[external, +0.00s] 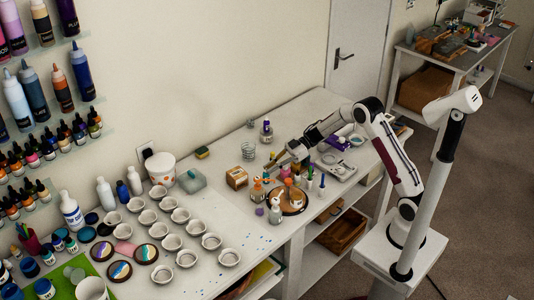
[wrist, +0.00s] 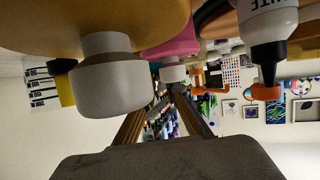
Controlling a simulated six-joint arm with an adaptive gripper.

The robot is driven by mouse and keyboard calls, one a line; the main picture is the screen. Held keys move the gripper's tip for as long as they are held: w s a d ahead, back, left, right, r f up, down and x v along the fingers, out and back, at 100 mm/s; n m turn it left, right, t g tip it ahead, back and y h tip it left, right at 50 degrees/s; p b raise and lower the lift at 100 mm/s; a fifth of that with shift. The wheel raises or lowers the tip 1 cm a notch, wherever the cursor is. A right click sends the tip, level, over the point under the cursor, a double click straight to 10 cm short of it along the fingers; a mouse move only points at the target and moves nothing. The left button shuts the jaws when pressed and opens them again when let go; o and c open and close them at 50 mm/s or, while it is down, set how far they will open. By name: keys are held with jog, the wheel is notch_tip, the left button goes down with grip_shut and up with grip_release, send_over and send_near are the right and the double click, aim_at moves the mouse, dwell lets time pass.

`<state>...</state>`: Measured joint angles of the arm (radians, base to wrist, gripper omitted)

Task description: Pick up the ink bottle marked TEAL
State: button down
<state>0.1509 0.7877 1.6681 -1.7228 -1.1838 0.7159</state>
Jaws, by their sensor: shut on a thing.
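My gripper (external: 272,166) is low over the work table, at the back left edge of a round wooden tray (external: 304,206) with small bottles. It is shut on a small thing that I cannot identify. In the wrist view its fingers (wrist: 174,95) converge just below the white cap of a pink bottle (wrist: 175,45). A yellow-orange bottle with a white cap (wrist: 110,80) is close on the left. A dark-tipped bottle lettered as white (wrist: 268,25) is on the right. I cannot read TEAL on any label, so I cannot tell which bottle bears it.
Several white cups (external: 170,242) stand in rows left of the tray. A cardboard box (external: 236,177) is close to my gripper on the left. The tabletop at the back is mostly clear.

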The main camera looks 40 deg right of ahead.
notch_tip(320, 180, up, 10)
dwell(0.9)
